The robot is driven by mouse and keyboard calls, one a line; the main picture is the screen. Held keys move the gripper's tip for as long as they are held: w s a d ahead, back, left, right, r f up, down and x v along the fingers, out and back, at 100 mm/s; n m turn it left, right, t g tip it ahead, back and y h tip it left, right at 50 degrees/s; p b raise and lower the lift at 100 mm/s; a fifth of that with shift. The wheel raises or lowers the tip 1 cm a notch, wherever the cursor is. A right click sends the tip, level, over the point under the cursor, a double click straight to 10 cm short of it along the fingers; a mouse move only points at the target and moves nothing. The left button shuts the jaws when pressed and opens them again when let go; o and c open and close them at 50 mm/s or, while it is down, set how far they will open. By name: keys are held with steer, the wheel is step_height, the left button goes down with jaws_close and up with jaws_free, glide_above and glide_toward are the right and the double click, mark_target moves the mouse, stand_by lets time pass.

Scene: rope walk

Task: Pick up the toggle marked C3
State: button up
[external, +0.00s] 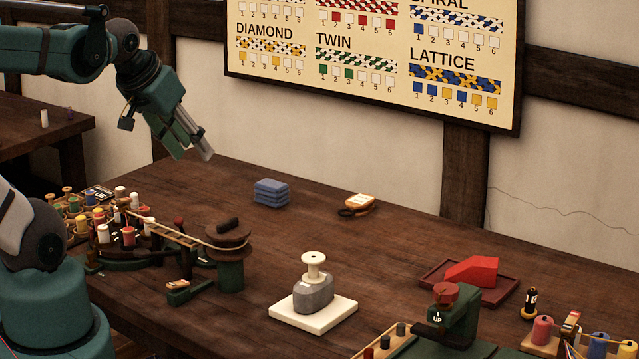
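My gripper (196,152) hangs in the air at upper left, above the back left part of the table. Its fingers point down and to the right, with nothing visible held. I cannot tell from this angle how far apart they are. No marking C3 is readable in this view, so I cannot tell which piece is the toggle. A small pale wooden piece (179,286) lies on a dark green block near the front left. Another small light-topped piece (571,319) stands among spools at the lower right. Both are too small to read.
A spool rack (150,240) and a round-topped post (229,262) crowd the left. A grey weight (313,293) on a white plate stands mid-table.

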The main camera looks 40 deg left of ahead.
steer(key=shift+c, duration=0.2)
steer(key=w+d+r+m+g+h, duration=0.1)
steer(key=w+d+r+m+h, duration=0.15)
steer(key=w+d, duration=1)
steer(key=m+g+h, duration=0.1)
steer(key=m+g, duration=0.3)
steer(key=m, duration=0.5)
glide_above(542, 296)
steer(key=s+a, duration=0.1)
steer(key=a, duration=0.1)
step_height(542, 296, down, 26)
steer(key=shift+s+r, duration=0.2)
steer(key=shift+r, duration=0.05)
steer(key=shift+f, duration=0.1)
steer(key=shift+x, duration=1.2)
